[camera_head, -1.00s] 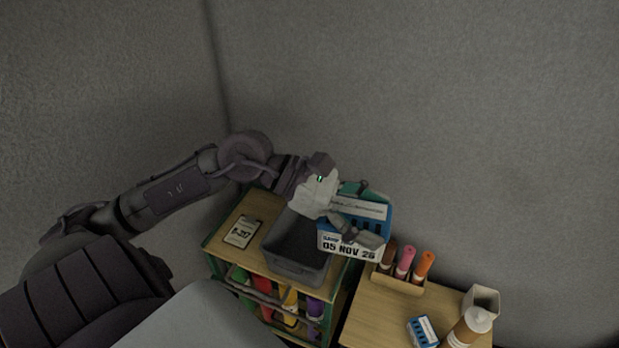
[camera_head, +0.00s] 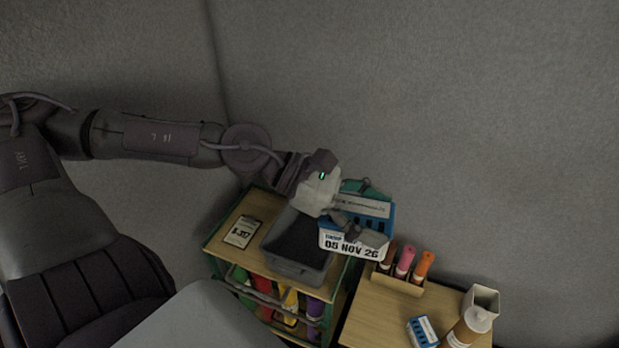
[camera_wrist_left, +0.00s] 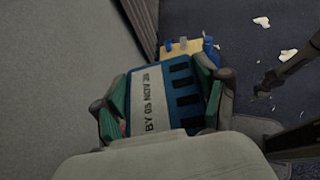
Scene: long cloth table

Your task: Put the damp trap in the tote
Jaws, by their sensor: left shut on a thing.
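The damp trap (camera_head: 340,242) is a blue and white box with slots and a printed date label. My left gripper (camera_head: 362,213) is shut on it, with a finger on either side. In the left wrist view the damp trap (camera_wrist_left: 152,103) sits between the green-padded fingers. The tote (camera_head: 298,262) is a dark grey open bin on the wooden top of a shelf unit, and its visible inside looks empty. The damp trap is held just right of the tote, near its right rim.
A card with printed numbers (camera_head: 241,232) lies left of the tote. Colored bottles (camera_head: 290,299) stand on the shelf below. On the right-hand table are a marker holder (camera_head: 398,283), a small blue-white box (camera_head: 422,331), a bottle (camera_head: 466,328) and a beige container (camera_head: 483,301).

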